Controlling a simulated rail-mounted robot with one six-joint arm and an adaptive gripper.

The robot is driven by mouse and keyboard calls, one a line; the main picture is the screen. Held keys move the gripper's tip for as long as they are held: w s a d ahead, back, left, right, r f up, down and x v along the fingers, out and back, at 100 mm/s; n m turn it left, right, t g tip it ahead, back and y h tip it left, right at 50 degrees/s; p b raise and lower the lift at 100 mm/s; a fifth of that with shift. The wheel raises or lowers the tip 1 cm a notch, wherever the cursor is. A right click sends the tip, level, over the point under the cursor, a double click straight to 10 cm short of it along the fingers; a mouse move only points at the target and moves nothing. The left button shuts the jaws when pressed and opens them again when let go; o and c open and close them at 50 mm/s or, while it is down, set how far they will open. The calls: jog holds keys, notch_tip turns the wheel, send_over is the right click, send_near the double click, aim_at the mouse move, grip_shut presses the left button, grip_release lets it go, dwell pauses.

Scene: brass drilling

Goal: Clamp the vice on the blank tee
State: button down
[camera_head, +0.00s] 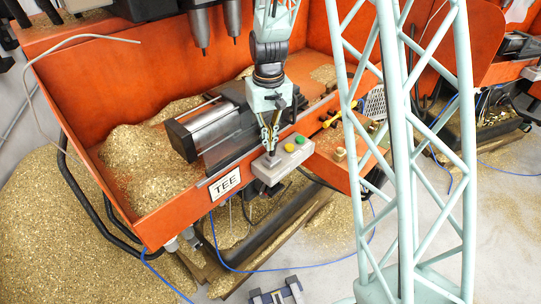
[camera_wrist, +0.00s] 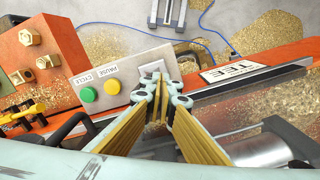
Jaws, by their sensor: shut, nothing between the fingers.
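The grey vice (camera_head: 205,130) sits in the orange chip tray, left of my gripper; part of it shows at the lower right of the wrist view (camera_wrist: 260,150). I cannot make out a blank tee in its jaws. My gripper (camera_head: 271,150) is shut and empty, pointing down at the grey control box (camera_head: 262,172) on the tray's front edge. In the wrist view, the fingertips (camera_wrist: 164,82) are over or at a pale square switch (camera_wrist: 152,69) on that box, partly hidden by them. I cannot tell whether they touch.
The box also has a yellow button (camera_head: 289,147) and a green button (camera_head: 300,140), beside PAUSE and CYCLE lettering. Brass fittings (camera_wrist: 29,38) stand on the orange shelf (camera_wrist: 75,45). A TEE label (camera_head: 225,184) is on the tray front. Drill spindles (camera_head: 199,28) hang above. Brass chips fill the tray's left.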

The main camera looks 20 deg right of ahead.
jog(key=shift+w+d, duration=0.1)
jog(key=shift+d, duration=0.15)
notch_tip(320, 180, up, 9)
jog(key=a+p, duration=0.1)
jog(key=p, duration=0.3)
jog(key=shift+s+a, duration=0.25)
jog(key=shift+s, duration=0.05)
dwell(0.6)
jog(key=shift+r, duration=0.1)
dwell(0.5)
jog(key=s+a+r+t+b, duration=0.25)
jog(key=s+r+b, duration=0.25)
jog(key=s+r, duration=1.2)
jog(key=s+a+t+b, duration=0.1)
jog(key=s+b, duration=0.4)
jog(key=s, duration=1.6)
jog(key=shift+s+a, duration=0.3)
jog(key=shift+a, duration=0.2)
